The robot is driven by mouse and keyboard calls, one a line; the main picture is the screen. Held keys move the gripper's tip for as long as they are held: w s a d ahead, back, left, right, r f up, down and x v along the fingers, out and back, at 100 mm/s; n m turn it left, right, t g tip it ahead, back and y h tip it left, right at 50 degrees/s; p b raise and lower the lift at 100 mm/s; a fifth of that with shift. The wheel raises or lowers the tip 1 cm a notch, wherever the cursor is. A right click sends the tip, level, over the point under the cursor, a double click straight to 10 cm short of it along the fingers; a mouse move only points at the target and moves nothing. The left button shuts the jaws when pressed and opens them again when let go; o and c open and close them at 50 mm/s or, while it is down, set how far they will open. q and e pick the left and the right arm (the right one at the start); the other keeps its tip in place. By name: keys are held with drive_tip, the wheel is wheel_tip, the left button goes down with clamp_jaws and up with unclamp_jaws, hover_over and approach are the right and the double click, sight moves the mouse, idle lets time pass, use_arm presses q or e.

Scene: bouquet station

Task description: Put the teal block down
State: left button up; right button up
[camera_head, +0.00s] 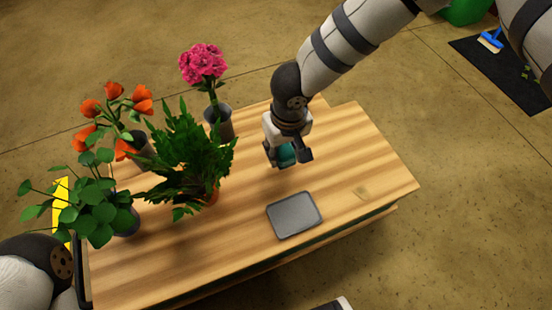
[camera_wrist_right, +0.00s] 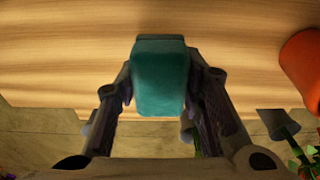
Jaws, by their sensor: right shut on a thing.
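The teal block (camera_head: 287,154) is between the fingers of my right gripper (camera_head: 289,158), over the wooden table right of the plants. In the right wrist view the block (camera_wrist_right: 160,76) sits between the two fingers of the right gripper (camera_wrist_right: 160,95), with table wood behind it. The right gripper is shut on the block. In the head view the fingers hide part of it, and I cannot tell how high it is above the table. Part of my left arm shows at the lower left, but its gripper is out of view.
A grey tray (camera_head: 294,215) lies on the wooden table (camera_head: 340,150), in front of the right gripper. Green foliage (camera_head: 190,150), orange flowers (camera_head: 115,105), a round-leaved plant (camera_head: 95,205) and pink flowers (camera_head: 203,63) in a grey vase (camera_head: 219,121) crowd the left side. The right end is mostly clear.

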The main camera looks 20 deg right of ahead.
sight(281, 149)
drive_tip(key=shift+w+a+f, duration=0.15)
drive_tip(key=shift+w+f, duration=0.15)
drive_tip(key=shift+f, duration=0.1)
drive_tip(key=shift+w+a+f+b, duration=0.15)
drive_tip(key=shift+f+b, duration=0.25)
drive_tip(key=shift+f, duration=0.45)
drive_tip(key=shift+w+a+f+b, duration=0.15)
drive_tip(key=shift+f+b, duration=0.2)
drive_tip(key=shift+f, duration=0.5)
drive_tip(key=shift+d+f, duration=0.1)
drive_tip(key=shift+f, duration=0.15)
drive_tip(key=o, duration=1.2)
drive_tip(key=r+p, duration=0.1)
drive_tip(key=r, duration=0.3)
drive_tip(key=s+r+p, duration=0.1)
drive_tip(key=r+p, duration=0.1)
drive_tip(key=r, duration=0.2)
drive_tip(key=r+p, duration=0.1)
drive_tip(key=r, duration=0.3)
drive_tip(key=shift+s+r, duration=0.25)
